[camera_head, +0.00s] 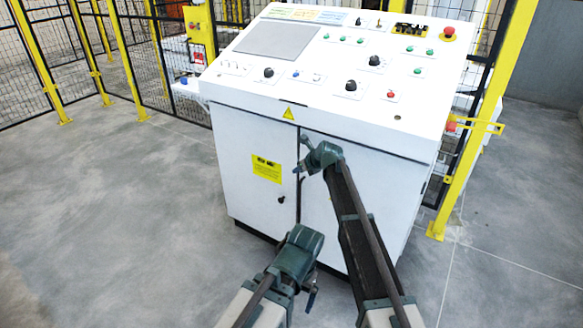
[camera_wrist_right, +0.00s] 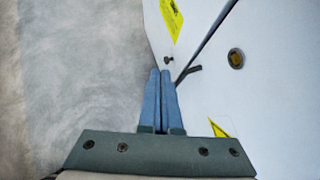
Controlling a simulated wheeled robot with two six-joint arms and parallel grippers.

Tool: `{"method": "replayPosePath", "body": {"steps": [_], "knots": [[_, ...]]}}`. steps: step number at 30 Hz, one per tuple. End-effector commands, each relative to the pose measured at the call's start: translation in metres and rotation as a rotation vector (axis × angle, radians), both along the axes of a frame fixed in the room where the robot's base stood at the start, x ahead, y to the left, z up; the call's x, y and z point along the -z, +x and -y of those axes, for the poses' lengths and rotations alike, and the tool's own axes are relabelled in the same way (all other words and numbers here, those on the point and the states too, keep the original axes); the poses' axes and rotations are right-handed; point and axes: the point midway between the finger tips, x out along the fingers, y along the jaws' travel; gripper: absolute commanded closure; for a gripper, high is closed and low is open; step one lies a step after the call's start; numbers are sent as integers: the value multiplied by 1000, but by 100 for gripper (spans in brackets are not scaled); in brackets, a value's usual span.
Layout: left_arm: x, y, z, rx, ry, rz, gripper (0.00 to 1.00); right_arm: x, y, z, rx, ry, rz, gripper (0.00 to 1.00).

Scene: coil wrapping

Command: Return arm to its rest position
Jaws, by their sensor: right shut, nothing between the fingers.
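My right arm reaches up in front of the white control cabinet (camera_head: 235,140). Its gripper (camera_head: 296,171) is in front of the upper part of the cabinet doors. In the right wrist view my right gripper (camera_wrist_right: 161,72) has its two blue fingers shut together with nothing between them. The fingertips appear close to the dark door handle (camera_wrist_right: 187,73); I cannot tell whether they touch it. My left arm is lower, in front of the cabinet's base. The left gripper (camera_head: 311,299) hangs beside it, small and partly hidden, so its opening is unclear.
The sloped control panel (camera_head: 330,75) carries several knobs and buttons, including a red emergency button (camera_head: 449,33). Its front edge overhangs near my right arm. Yellow posts (camera_head: 480,120) and black mesh fencing (camera_head: 30,70) stand behind. The grey floor (camera_head: 110,220) at left is clear.

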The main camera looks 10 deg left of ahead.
Motion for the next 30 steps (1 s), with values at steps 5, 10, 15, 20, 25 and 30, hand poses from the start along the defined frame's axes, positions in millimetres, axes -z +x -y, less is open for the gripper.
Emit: {"method": "replayPosePath", "body": {"steps": [5, 10, 15, 20, 25, 30], "knots": [[-8, 0, 0, 0, 0, 0, 0, -8, -4, 8, 0, 0, 0, 100], [-8, 0, 0, 0, 0, 0, 0, -8, -5, 9, -2, -2, 1, 100], [-8, 0, 0, 0, 0, 0, 0, -2, -31, 29, -106, -107, 42, 100], [-8, 0, 0, 0, 0, 0, 0, 13, -92, 77, -392, -364, 134, 100], [-8, 0, 0, 0, 0, 0, 0, 29, -162, 129, -770, -634, 215, 100], [-8, 0, 0, 0, 0, 0, 0, 41, -235, 178, -1176, -845, 274, 100]]}}
